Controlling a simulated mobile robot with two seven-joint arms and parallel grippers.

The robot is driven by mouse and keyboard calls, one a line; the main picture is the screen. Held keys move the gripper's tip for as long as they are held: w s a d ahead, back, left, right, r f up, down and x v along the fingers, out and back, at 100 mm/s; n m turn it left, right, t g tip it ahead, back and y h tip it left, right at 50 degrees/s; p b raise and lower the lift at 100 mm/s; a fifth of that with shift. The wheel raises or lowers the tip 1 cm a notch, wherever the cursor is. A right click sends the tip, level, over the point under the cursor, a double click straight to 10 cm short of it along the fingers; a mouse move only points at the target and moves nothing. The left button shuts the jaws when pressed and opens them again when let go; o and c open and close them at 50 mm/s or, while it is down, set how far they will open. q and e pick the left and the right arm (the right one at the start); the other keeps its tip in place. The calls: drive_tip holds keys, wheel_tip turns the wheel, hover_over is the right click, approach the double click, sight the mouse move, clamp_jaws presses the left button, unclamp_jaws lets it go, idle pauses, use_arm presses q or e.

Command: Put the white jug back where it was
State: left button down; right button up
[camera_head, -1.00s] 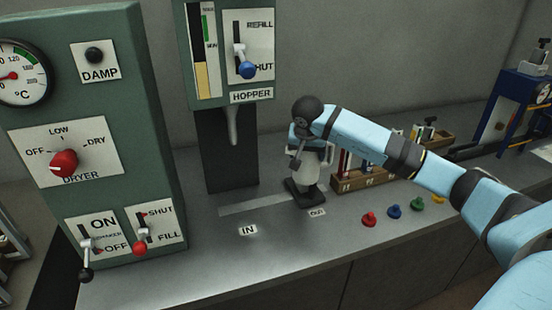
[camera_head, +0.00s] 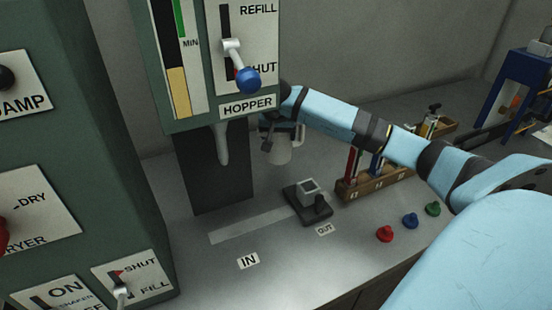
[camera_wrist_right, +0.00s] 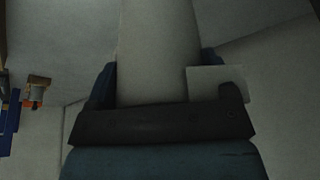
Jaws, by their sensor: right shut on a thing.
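The white jug (camera_head: 281,150) hangs in the air behind the black carriage, to the right of the hopper spout (camera_head: 221,146). My right gripper (camera_head: 270,134) is shut on it, and the arm comes in from the right. In the right wrist view the jug (camera_wrist_right: 158,45) fills the space between the fingers. The black carriage (camera_head: 318,211) with a small grey block on top sits at the right end of the pale track, near the OUT label (camera_head: 325,229). My left gripper is not in view.
The green hopper panel (camera_head: 151,60) with its blue-knobbed lever (camera_head: 247,79) stands left of the jug. A wooden rack (camera_head: 364,190) with coloured tubes stands to the right. Red, blue and green knobs lie in front of it. The counter around the IN label (camera_head: 248,261) is clear.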

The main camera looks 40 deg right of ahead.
sight(278, 151)
wheel_tip(278, 151, down, 7)
drive_tip(key=shift+f, duration=0.15)
idle(0.4)
drive_tip(key=shift+f, duration=0.15)
drive_tip(key=o, duration=1.1)
drive_tip(key=shift+c, duration=0.2)
drive_tip(key=shift+s+r, duration=0.1)
drive_tip(key=shift+r, duration=0.5)
drive_tip(key=v, duration=1.1)
drive_tip(key=shift+r, duration=0.1)
